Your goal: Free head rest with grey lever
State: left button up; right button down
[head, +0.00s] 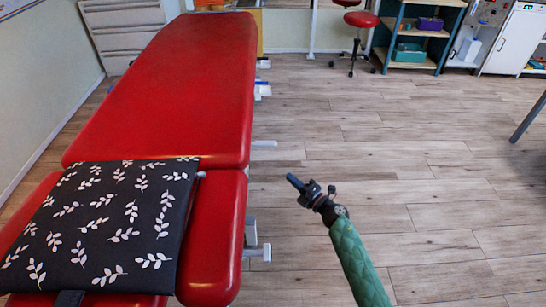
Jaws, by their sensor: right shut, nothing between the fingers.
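The red treatment table (190,85) runs away from me on the left. Its near section, the head rest (215,245), is split from the long section by a gap and looks about level with it. A light grey lever (264,143) sticks out to the right from under the table near that gap. A second light grey bar with an upright end (259,250) juts out below the head rest. My right gripper (294,181) is shut and empty over the floor, right of the table and apart from both bars. My left gripper is out of view.
A black cushion with white leaves (105,225) lies on the head rest. Small blue-and-white parts (262,89) protrude farther along the table's right side. A red stool (360,20) and shelves (415,45) stand at the back.

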aim_at(258, 144)
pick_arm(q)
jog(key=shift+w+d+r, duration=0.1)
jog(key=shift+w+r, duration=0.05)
pick_arm(e)
jog(key=shift+w+a+r+n, duration=0.1)
jog(key=shift+a+r+n, duration=0.05)
jog(key=shift+n, duration=0.25)
jog(key=shift+w, duration=0.1)
